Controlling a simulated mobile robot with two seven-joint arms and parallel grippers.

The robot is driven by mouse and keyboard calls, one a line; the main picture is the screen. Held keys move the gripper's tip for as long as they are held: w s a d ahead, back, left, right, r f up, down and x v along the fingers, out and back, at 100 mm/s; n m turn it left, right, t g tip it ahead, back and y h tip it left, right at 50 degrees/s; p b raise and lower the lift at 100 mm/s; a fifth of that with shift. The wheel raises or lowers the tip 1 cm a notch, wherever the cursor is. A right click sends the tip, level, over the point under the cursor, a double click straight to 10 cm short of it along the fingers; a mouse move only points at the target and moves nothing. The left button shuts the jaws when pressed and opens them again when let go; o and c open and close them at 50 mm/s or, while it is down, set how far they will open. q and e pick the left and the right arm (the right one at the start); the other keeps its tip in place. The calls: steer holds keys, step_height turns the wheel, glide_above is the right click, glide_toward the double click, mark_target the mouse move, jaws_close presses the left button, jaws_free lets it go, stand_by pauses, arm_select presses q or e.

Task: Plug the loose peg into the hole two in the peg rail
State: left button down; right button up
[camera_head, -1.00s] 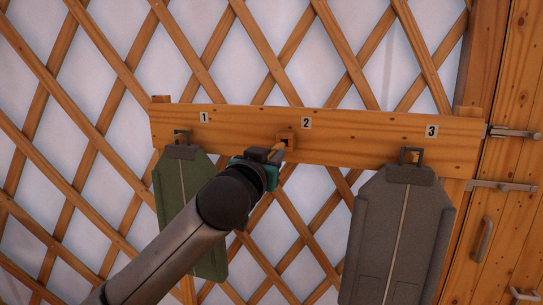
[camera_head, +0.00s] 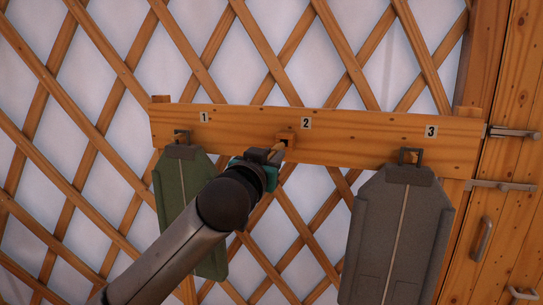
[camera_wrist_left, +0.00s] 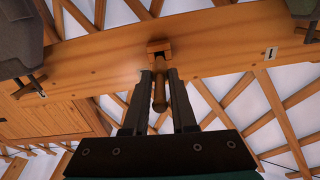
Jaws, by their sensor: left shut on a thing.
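The peg rail (camera_head: 340,143) is a wooden board fixed across the lattice, marked 1, 2 and 3. Hole two (camera_head: 286,137) is in a small square wooden collar below label 2; the collar also shows in the wrist view (camera_wrist_left: 159,46). My left gripper (camera_head: 270,155) is shut on the loose peg (camera_wrist_left: 159,93), a round wooden rod, between its two dark fingers. The peg points at the collar, its far end at the opening. I cannot tell whether its tip is inside. My right gripper is not in view.
A green garment bag (camera_head: 183,195) hangs under label 1, left of and partly behind my left arm. A grey garment bag (camera_head: 395,235) hangs under label 3. A wooden door (camera_head: 505,120) with metal latches stands at right.

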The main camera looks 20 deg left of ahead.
mark_target(274, 153)
arm_select(q)
steer(key=shift+p, duration=0.45)
stand_by(0.6)
steer(key=shift+w+d+p, duration=0.1)
steer(key=shift+w+p, duration=0.25)
steer(key=shift+w, duration=1.65)
steer(key=c, duration=0.6)
jaws_free()
steer(key=shift+c, duration=0.2)
steer(key=s, duration=1.5)
steer(key=shift+a, duration=0.35)
